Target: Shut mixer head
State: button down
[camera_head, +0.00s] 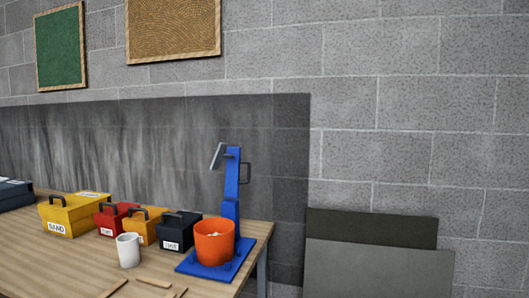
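A blue mixer stands at the right end of the wooden table. Its head (232,172) is tilted up, nearly upright, above a short blue column (230,209). A grey paddle (217,156) sticks out from the head's left side, and a dark handle (245,173) sits on its right side. An orange bucket (213,242) with some pale contents stands on the mixer's blue base plate (237,265), in front of the column. My gripper is not in view.
On the wooden table (62,268), a white cup (128,250) and several handled boxes, including a black one (178,232) and a yellow one (73,214), stand left of the mixer. Thin strips lie near the front. Panels (380,268) lean on the wall at right.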

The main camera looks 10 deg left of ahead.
aim_at(233, 181)
jog(key=u, duration=0.3)
jog(key=i, duration=0.95)
jog(key=u, duration=0.65)
